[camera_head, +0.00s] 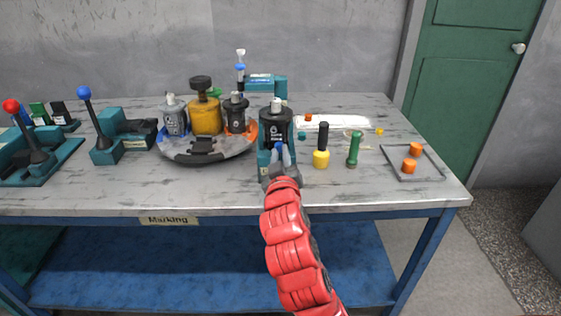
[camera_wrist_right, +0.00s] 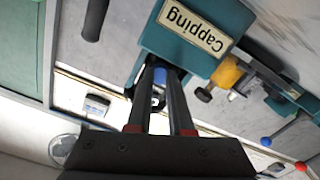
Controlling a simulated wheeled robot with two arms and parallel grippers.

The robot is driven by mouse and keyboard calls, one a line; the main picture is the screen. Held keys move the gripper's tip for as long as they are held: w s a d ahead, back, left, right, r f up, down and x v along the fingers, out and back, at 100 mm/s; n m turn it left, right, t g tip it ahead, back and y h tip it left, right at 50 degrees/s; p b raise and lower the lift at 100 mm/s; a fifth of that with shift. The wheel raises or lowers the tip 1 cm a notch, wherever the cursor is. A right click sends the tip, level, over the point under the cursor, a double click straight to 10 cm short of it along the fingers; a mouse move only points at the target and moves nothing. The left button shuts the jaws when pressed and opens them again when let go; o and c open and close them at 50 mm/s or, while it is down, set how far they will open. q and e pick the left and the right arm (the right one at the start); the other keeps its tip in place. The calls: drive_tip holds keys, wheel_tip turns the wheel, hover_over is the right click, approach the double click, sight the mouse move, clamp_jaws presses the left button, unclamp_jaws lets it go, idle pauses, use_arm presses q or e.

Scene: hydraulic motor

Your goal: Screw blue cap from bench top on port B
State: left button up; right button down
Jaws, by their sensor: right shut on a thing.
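My right gripper (camera_head: 282,158) is in front of the teal capping fixture at the middle of the bench's front edge. A black motor (camera_head: 275,122) with a light top stands upright in that fixture. In the right wrist view, the fixture's Capping label (camera_wrist_right: 193,27) shows at the top. The two dark fingers (camera_wrist_right: 161,100) are shut on a small blue cap (camera_wrist_right: 160,76) near their tips, close to the fixture. The gripper and fixture hide the motor's lower front, and I cannot tell port B or whether the cap touches it. My left gripper is not in view.
Left of the fixture, a round turntable (camera_head: 206,158) carries several motors. Lever stands (camera_head: 105,152) are at the far left. Right of the fixture stand a yellow-black tool (camera_head: 321,157) and a green tool (camera_head: 354,150). A framed tray (camera_head: 428,175) holds orange caps.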

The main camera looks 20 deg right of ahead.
drive_tip(key=shift+f+m+b, duration=0.35)
drive_tip(key=shift+m+b, duration=0.15)
drive_tip(key=shift+b, duration=0.05)
drive_tip(key=shift+r+m+b, duration=0.2)
drive_tip(key=shift+m+b, duration=0.1)
drive_tip(key=shift+m, duration=0.1)
drive_tip(key=c, duration=0.9)
unclamp_jaws()
drive_tip(key=shift+w, duration=0.1)
drive_tip(key=shift+r, duration=0.15)
